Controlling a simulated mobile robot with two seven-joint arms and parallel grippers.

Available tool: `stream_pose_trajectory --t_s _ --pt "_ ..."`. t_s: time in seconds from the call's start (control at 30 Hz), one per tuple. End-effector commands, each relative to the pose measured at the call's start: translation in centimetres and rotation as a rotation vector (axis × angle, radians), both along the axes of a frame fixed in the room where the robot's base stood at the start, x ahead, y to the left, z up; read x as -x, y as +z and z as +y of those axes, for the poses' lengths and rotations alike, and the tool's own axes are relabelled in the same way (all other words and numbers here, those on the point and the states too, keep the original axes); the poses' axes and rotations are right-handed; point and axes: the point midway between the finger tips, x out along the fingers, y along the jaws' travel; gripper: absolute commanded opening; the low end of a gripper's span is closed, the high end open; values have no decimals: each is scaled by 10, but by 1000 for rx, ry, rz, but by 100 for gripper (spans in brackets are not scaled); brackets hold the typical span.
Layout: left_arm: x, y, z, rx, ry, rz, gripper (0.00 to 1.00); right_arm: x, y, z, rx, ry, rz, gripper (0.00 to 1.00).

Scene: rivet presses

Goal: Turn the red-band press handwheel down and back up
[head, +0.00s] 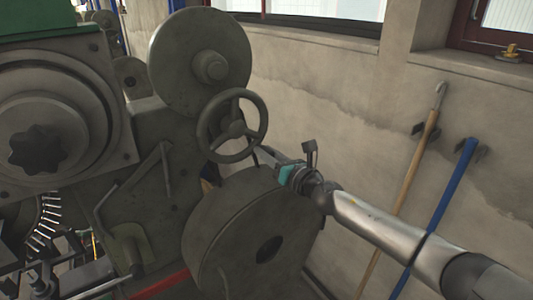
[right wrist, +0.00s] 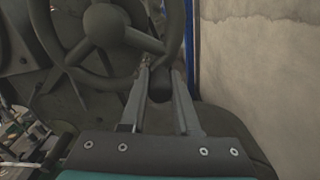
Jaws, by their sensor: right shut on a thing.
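The dark grey handwheel (head: 236,129) stands on the side of the press, below a large round disc (head: 185,70). A red band (head: 160,285) shows low on the machine. My right gripper (head: 262,156) reaches in from the right to the wheel's lower right rim and is shut on it. In the right wrist view the handwheel (right wrist: 104,25) fills the upper left. The fingers of my right gripper (right wrist: 161,68) lie on either side of the rim, with the fingertips partly lost against the dark metal.
A thick grey drum (head: 230,235) sits just below the right gripper. A wooden-handled hook pole (head: 413,170) and a blue pole (head: 450,190) lean on the wall at right. A second machine face with a star knob (head: 38,145) stands at left.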

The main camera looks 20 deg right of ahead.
Motion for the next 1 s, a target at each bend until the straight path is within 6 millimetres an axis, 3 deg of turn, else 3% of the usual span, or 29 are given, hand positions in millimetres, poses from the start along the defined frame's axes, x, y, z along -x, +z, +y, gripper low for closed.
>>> stream_pose_trajectory --t_s 0.07,0.1,0.33,0.73,1.0 --pt "0 0 0 0 0 0 81 -1 2 -2 -2 -5 -3 0" --pt "0 0 0 0 0 0 81 -1 2 -2 -3 -5 -3 32" --pt "0 0 0 0 0 0 81 -1 2 -1 -3 -3 -2 58" --pt "0 1 0 0 -1 0 81 5 0 -2 -2 -1 0 60" --pt "0 1 0 0 -1 0 81 38 -1 -15 -2 -2 1 60"
